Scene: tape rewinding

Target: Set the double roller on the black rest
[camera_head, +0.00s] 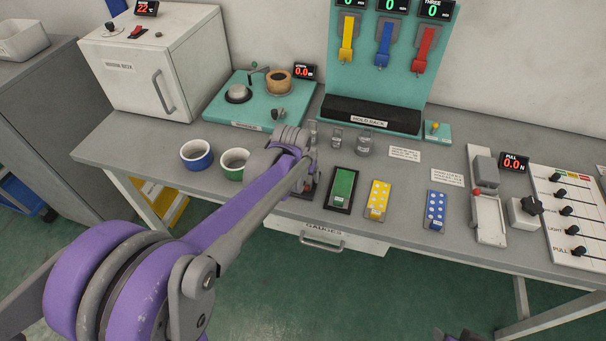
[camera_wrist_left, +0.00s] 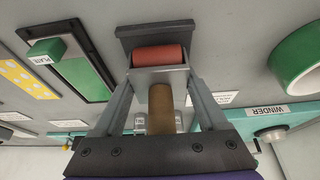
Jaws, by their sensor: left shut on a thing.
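The double roller (camera_wrist_left: 158,55) shows a red roller in a grey frame and a brown cylindrical part (camera_wrist_left: 161,108) in the left wrist view. My left gripper (camera_wrist_left: 160,85) is shut on it, with a finger on either side. The black rest (camera_wrist_left: 155,31) is a dark slab just beyond the red roller in that view. I cannot tell whether the roller touches the rest. In the head view my left gripper (camera_head: 306,165) is near the table's front edge, and my arm and gripper hide most of the roller and rest.
A green plate block (camera_head: 343,187), a yellow dotted block (camera_head: 377,199) and a blue dotted block (camera_head: 434,209) stand to the right. Blue (camera_head: 197,154) and green (camera_head: 234,163) tape rings stand to the left.

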